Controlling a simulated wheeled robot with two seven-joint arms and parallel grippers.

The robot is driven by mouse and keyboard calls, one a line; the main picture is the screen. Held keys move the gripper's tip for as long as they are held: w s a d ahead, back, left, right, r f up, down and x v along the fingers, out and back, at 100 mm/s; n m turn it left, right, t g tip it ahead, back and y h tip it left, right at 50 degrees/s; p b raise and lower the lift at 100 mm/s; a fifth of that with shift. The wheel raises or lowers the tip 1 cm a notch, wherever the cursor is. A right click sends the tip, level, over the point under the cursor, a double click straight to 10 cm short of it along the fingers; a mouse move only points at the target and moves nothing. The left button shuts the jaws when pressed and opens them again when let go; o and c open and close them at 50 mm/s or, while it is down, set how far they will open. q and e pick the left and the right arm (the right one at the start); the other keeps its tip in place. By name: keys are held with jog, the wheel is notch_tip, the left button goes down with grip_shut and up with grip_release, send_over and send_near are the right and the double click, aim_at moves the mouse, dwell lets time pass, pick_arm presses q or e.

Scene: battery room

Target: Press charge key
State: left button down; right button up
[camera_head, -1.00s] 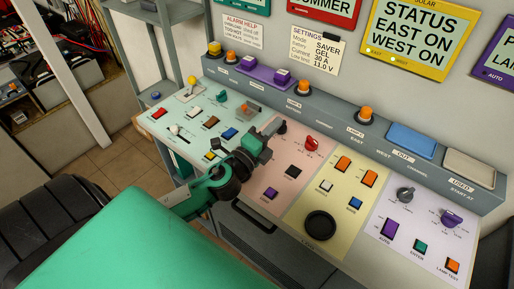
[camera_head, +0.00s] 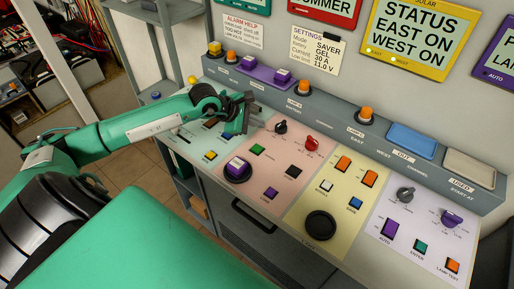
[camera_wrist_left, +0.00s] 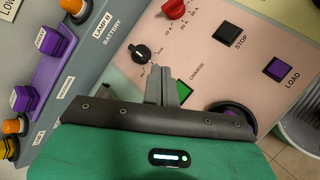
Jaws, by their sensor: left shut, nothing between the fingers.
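The charge key is a small square green key (camera_head: 257,149) on the pink panel (camera_head: 262,205). In the left wrist view the green key (camera_wrist_left: 183,93) lies beside the printed word CHARGE, partly hidden behind my fingers. My left gripper (camera_head: 260,121) is above the far left part of the pink panel, behind the green key in the head view. In the left wrist view its fingers (camera_wrist_left: 161,84) are together and empty, pointing toward a black knob. I cannot tell whether the fingertips touch the panel. My right gripper is in neither view.
The black knob (camera_wrist_left: 140,53) and a red knob (camera_head: 311,144) stand up nearby. A black STOP key (camera_wrist_left: 229,35) and purple LOAD key (camera_wrist_left: 278,71) share the panel. A large purple button (camera_head: 237,168) sits at its left edge. A raised ledge with lamps (camera_head: 303,88) runs behind.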

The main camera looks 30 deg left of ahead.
aim_at(254, 149)
pick_arm(q)
jog(key=shift+a+y, duration=0.3)
jog(key=shift+a, duration=0.35)
jog(key=shift+f, duration=0.2)
notch_tip(254, 149, down, 8)
jog(key=b, duration=0.4)
jog(key=shift+f+b, duration=0.25)
jog(key=shift+b, duration=0.2)
dwell(1.3)
